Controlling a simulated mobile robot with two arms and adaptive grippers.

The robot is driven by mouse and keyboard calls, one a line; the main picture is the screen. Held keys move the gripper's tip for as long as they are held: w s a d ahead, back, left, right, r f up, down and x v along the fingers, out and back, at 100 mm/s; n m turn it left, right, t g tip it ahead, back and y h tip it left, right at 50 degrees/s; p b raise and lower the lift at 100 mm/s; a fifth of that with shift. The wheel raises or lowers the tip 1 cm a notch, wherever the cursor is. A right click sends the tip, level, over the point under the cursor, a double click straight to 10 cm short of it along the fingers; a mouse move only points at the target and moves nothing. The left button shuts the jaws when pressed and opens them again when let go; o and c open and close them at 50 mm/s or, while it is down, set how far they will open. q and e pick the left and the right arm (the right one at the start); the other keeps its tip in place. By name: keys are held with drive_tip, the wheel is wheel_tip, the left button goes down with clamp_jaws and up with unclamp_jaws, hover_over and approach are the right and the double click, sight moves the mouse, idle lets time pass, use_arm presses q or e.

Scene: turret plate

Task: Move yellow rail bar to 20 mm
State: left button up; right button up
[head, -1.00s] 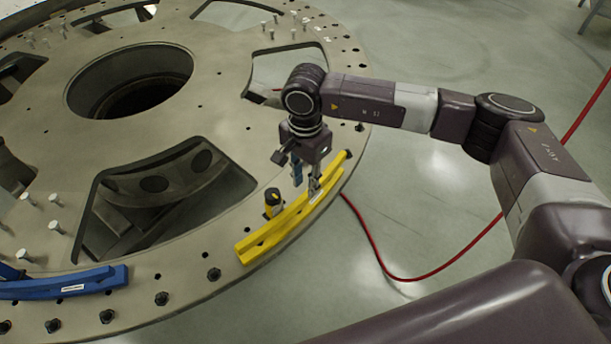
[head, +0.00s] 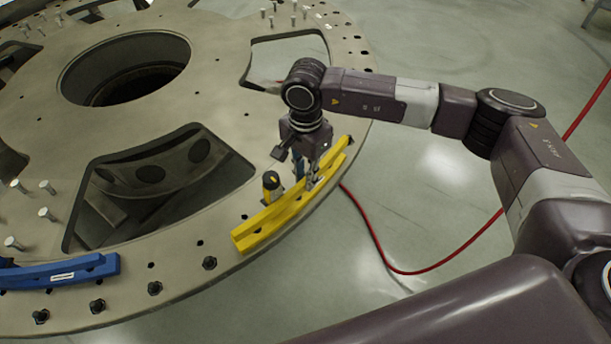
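The yellow rail bar (head: 262,227) lies on the outer rim of the grey turret plate (head: 185,262), running from lower left up to the right. My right gripper (head: 311,180) points down at the bar's upper right half. Its fingers meet the bar from above there. The fingertips are small and partly hidden, so I cannot tell whether they are closed on it. A black and yellow round piece (head: 271,187) stands beside the bar on its inner side. My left gripper is not in view.
A blue rail bar (head: 60,272) lies on the rim at lower left. Bolts and several upright pins (head: 46,214) stand on the plate. The plate has large cutouts. A red cable (head: 390,275) lies on the floor, which is otherwise mostly clear at the right.

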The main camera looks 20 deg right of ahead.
clamp_jaws()
drive_tip(key=shift+r, duration=0.85)
idle(0.6)
drive_tip(key=o, duration=0.5)
unclamp_jaws()
drive_tip(key=shift+r+p, duration=1.45)
drive_tip(key=shift+r, duration=2.05)
